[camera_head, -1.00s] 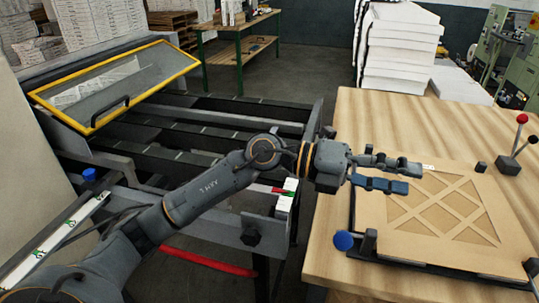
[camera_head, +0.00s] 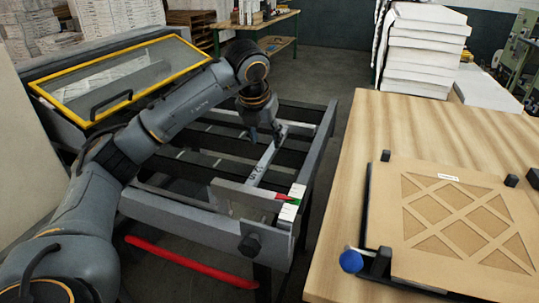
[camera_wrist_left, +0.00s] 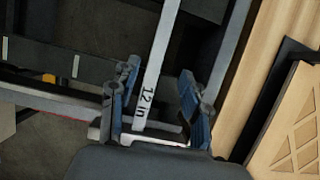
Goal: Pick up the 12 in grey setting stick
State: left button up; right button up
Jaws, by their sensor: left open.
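The 12 in grey setting stick (camera_head: 262,164) is a pale grey bar lying across the dark machine frame. In the left wrist view the stick (camera_wrist_left: 156,75) runs up between my fingers, with its "12 in" label facing the camera. My left gripper (camera_head: 264,138) points down over the far part of the stick in the head view. In the left wrist view my gripper (camera_wrist_left: 158,88) is open, with a blue finger on each side of the stick and gaps on both sides. Whether the fingers reach down to the stick's level I cannot tell. My right gripper is not seen.
A yellow-framed clear guard (camera_head: 120,80) tilts behind my arm. A red bar (camera_head: 190,262) runs low in front of the machine.

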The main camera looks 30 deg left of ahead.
aim_at(269, 152)
pick_arm(q)
jog(key=shift+x, duration=0.9)
jog(key=shift+w+a+f+p, duration=0.1)
jog(key=shift+w+f+p, duration=0.25)
jog(key=shift+w+f, duration=0.1)
jog(key=x, duration=0.2)
jog(key=p+x, duration=0.1)
jog(key=x, duration=0.1)
jog(key=shift+w+a, duration=0.2)
jog(key=shift+a, duration=0.05)
grip_shut()
